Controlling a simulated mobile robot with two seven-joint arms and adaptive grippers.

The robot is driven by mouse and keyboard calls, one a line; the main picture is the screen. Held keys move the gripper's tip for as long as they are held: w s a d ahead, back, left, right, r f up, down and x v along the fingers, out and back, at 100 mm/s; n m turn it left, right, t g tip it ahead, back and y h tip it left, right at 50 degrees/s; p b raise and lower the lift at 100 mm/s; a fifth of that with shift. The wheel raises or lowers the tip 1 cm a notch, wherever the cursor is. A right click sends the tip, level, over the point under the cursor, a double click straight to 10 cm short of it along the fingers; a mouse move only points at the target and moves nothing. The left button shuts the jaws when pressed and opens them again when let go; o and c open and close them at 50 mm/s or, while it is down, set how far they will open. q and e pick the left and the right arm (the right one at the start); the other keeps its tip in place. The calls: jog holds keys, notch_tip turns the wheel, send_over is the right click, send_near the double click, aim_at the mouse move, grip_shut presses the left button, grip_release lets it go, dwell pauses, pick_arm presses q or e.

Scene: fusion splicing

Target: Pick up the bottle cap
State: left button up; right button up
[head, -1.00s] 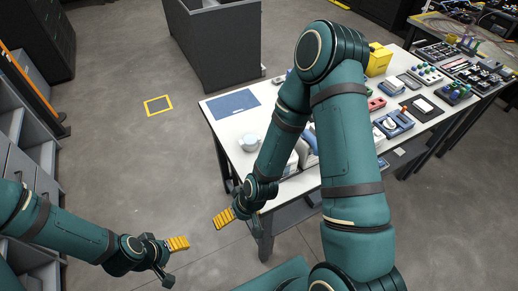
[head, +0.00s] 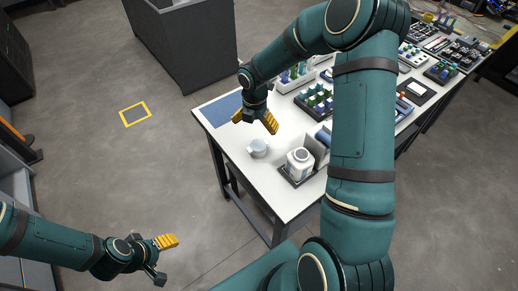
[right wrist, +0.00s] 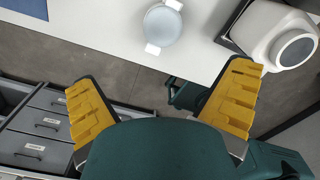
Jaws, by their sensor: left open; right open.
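A white bottle (head: 299,163) stands upright in a dark tray near the table's front edge; it also shows in the right wrist view (right wrist: 285,35), with a grey disc on its round white top. I cannot tell whether that disc is the cap. A small pale round piece with two white tabs (head: 258,149) sits left of the bottle, and in the right wrist view (right wrist: 162,26) beyond my fingertips. My right gripper (head: 256,121) is open and empty over the table, behind the round piece. My left gripper (head: 165,260) is open and empty, clear of the table.
The white table (head: 236,153) carries a blue mat (head: 222,108) at its left end. Racks with coloured parts (head: 316,99) stand behind the bottle. A dark grey cabinet (head: 185,45) stands beyond the table. The floor left of the table is open.

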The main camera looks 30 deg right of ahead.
aim_at(258, 145)
notch_tip(258, 145, down, 8)
jog(key=shift+r+b, duration=0.1)
jog(key=shift+b, duration=0.45)
jog(key=shift+d+f+b, duration=0.25)
jog(key=shift+f, duration=1.1)
jog(key=shift+d+f+b, duration=0.2)
jog(key=shift+f, duration=1.15)
jog(key=c, duration=1.2)
